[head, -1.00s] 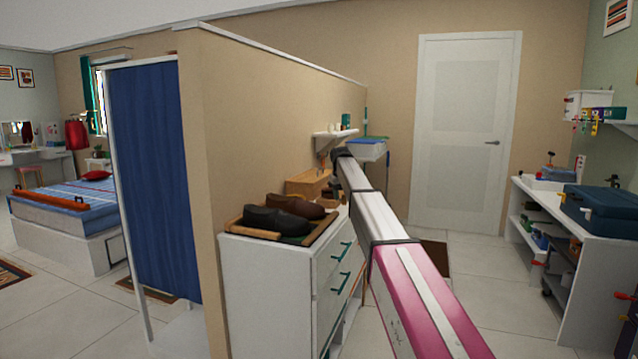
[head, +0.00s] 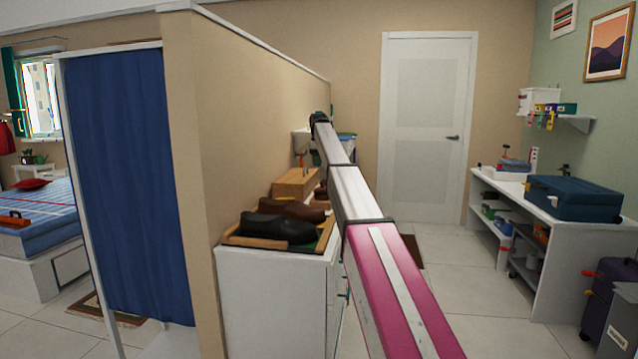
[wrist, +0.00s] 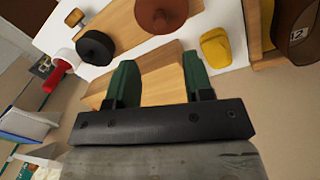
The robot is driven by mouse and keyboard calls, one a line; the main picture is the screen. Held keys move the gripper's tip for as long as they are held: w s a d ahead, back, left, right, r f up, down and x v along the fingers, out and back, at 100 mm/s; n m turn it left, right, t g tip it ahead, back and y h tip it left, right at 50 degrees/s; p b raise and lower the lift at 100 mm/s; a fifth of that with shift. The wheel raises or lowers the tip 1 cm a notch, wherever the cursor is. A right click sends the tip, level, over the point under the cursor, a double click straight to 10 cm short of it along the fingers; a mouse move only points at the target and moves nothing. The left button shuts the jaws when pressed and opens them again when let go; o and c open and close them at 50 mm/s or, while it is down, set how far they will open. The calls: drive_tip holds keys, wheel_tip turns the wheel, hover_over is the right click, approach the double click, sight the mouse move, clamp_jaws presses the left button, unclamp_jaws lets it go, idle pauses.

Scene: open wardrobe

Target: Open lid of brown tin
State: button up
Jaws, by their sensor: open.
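A round reddish-brown item (wrist: 168,14), which looks like the brown tin, sits on a wooden board (wrist: 117,28) at the top of the wrist view, cut by the frame edge. A round black item (wrist: 95,47) with a knob sits to its left. My gripper (wrist: 160,75) is open, its two green fingers apart and pointing toward the tin, with a visible gap before it. Nothing is held; a pale wooden surface (wrist: 150,78) shows between the fingers. In the head view my arm extends over the dresser, and the gripper and tin are not clear.
A red-and-white item (wrist: 62,72) is at left. Dark shoes (head: 277,227) and a wooden box (head: 296,183) sit on the white dresser (head: 270,290) beside the beige partition (head: 240,110). A workbench (head: 520,225) stands right.

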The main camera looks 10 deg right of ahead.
drive_tip(key=f, duration=0.9)
drive_tip(key=shift+w+d+f, duration=0.25)
drive_tip(key=shift+w+f, duration=0.1)
clamp_jaws()
